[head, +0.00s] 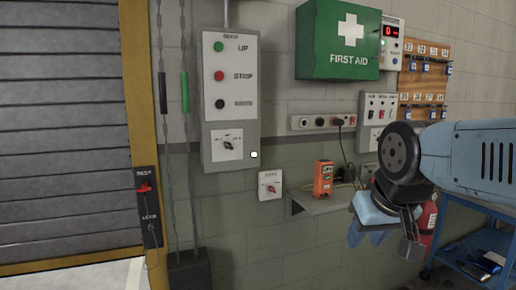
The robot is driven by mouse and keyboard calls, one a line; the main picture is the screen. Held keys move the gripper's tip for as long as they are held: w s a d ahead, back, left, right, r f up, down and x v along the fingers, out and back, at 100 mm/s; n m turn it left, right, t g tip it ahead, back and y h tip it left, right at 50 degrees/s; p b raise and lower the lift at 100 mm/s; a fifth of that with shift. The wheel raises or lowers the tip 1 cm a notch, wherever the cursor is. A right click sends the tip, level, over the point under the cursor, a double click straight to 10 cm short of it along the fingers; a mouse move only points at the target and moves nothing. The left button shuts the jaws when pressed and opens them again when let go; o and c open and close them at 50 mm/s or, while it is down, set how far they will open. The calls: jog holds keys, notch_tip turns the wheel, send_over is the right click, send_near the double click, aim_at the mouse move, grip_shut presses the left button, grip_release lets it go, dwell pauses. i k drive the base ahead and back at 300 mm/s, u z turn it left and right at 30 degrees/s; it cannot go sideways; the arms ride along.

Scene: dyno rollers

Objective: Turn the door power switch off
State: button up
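A grey door control box (230,98) hangs on the wall, with green, red and black buttons and a rotary selector (228,145) at its bottom. Below it to the right is a small white switch box (270,186) with a red rotary handle; its label is too small to read. A black plate with a red lever (145,188) is mounted beside the yellow door frame. Which of these is the door power switch I cannot read for certain. My gripper (385,228) is at the right, pointing down, apart from all of them. Its fingers are partly hidden and their opening is unclear.
A small shelf (318,203) holds an orange device (323,179) between the switch box and my gripper. A socket strip (322,122), a green first aid box (339,40), a key board (425,70), a red extinguisher (425,225) and a blue cart (470,245) are around. Chains (188,190) hang left.

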aim_at(227, 145)
jog(key=z, duration=1.45)
jog(key=k, duration=0.85)
jog(key=u, duration=0.75)
jog(key=i, duration=1)
jog(key=u, duration=0.1)
